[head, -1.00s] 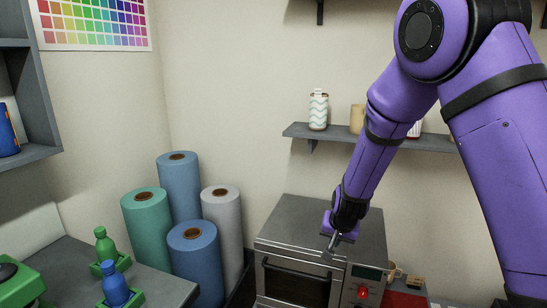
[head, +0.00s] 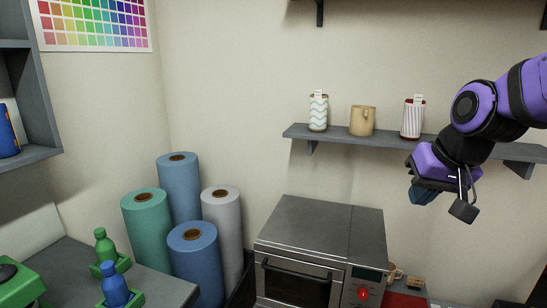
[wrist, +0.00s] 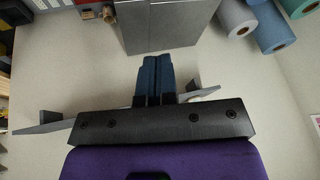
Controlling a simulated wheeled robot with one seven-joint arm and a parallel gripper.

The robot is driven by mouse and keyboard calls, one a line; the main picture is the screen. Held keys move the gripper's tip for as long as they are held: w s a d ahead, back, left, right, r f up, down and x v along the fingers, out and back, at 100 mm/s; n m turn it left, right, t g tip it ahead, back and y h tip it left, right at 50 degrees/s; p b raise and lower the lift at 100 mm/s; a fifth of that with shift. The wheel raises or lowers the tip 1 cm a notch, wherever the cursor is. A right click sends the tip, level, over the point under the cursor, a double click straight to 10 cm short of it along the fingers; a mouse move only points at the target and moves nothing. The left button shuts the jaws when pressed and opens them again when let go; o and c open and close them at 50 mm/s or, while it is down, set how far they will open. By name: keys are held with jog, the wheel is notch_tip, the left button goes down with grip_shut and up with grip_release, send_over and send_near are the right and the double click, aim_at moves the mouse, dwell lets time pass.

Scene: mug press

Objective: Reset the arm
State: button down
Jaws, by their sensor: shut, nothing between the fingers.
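My gripper (head: 424,193) hangs at the right of the head view, just below the wall shelf and up and to the right of the oven. In the wrist view its two dark blue fingers (wrist: 155,80) are pressed together with nothing between them. My purple arm is folded in from the right edge. The grey oven (head: 318,228) stands below, its front door closed, with a red knob (head: 363,293). It also shows at the top of the wrist view (wrist: 160,28).
The wall shelf (head: 335,138) holds a wavy-patterned tumbler (head: 318,111), a tan mug (head: 362,120) and a striped cup (head: 412,118). Several rolls (head: 180,190) stand left of the oven. Bottles (head: 105,244) stand on the left counter. A mug (head: 395,272) sits right of the oven. The space above the oven is clear.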

jog(key=s+d+r, duration=0.1)
jog(key=s+d, duration=0.1)
jog(key=s, duration=0.5)
jog(key=s+d+r+n+h, duration=0.1)
jog(key=s+d+r, duration=0.1)
jog(key=s, duration=0.5)
jog(key=shift+s+r+h, duration=0.3)
jog(key=c, duration=1.8)
grip_release()
jog(key=shift+c, duration=0.2)
